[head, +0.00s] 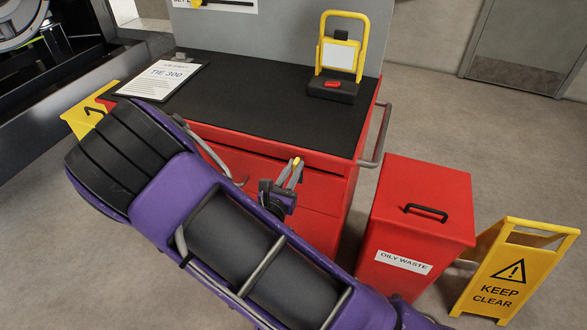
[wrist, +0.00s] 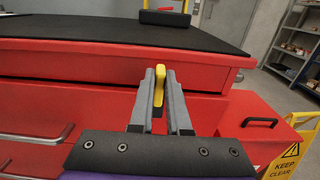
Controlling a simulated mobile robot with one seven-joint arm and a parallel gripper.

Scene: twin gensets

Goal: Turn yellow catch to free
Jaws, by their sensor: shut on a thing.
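The yellow catch (wrist: 160,73) is a small upright yellow piece at the front of the red tool cabinet (wrist: 60,68), just below the black worktop's edge. My gripper (wrist: 160,84) is shut on it, with one grey finger on each side. In the head view my gripper (head: 291,174) is at the cabinet's front, and a bit of the yellow catch (head: 297,162) shows at the fingertips.
A grey side handle (head: 379,138) sticks out at right. A red oily waste bin (head: 418,205) and a yellow keep clear sign (head: 510,270) stand to the right.

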